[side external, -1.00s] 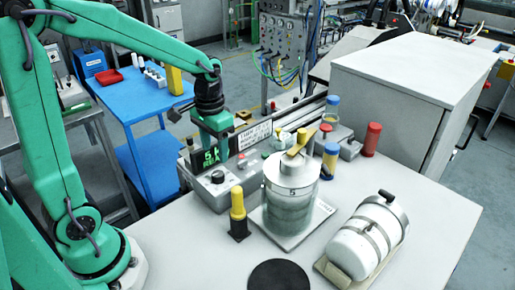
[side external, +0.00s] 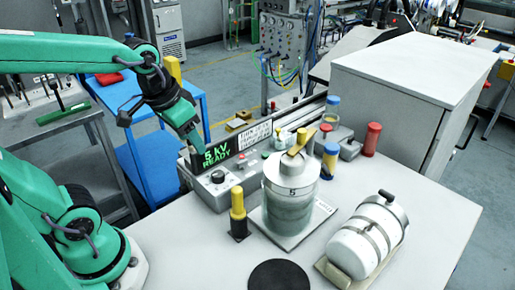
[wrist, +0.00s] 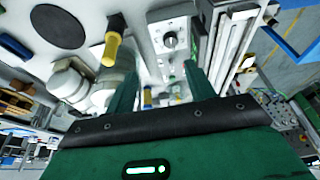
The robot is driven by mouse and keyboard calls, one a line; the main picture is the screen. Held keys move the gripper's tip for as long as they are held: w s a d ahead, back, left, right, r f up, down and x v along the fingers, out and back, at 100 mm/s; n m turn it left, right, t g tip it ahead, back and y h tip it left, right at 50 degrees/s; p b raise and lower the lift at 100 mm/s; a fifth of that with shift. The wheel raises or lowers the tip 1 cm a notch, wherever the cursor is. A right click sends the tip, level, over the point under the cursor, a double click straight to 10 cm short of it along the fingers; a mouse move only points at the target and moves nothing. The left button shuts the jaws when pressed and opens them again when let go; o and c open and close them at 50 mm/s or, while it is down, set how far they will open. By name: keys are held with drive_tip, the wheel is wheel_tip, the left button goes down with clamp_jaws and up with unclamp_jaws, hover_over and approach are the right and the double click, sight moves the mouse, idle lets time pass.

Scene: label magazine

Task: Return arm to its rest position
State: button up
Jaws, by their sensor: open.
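My gripper (side external: 193,136) hangs in the upper left of the side view, tilted down to the right, by the left end of the control box (side external: 222,190). In the wrist view my gripper (wrist: 162,78) shows two green fingers spread apart with nothing held between them. The arm is folded back to the left, with its upper link nearly level. The box's display (side external: 216,154) reads "5 KV READY" in green.
A white cylinder stack (side external: 290,205) stands mid-table, with a yellow-topped post (side external: 238,212) to its left. A white drum (side external: 368,240) lies at right. A black disc (side external: 281,275) lies in front. A large grey cabinet (side external: 405,115) stands behind right.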

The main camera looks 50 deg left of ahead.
drive_tip(key=shift+t, duration=0.9)
drive_tip(key=shift+s+d+r, duration=0.15)
drive_tip(key=shift+s+r, duration=0.1)
drive_tip(key=shift+s, duration=0.4)
drive_tip(key=shift+s+d+r, duration=0.1)
drive_tip(key=shift+s+r, duration=0.15)
drive_tip(key=shift+s, duration=0.35)
drive_tip(key=shift+s+d+r, duration=0.15)
drive_tip(key=shift+s+r, duration=0.1)
drive_tip(key=shift+s, duration=0.4)
clamp_jaws()
idle(1.8)
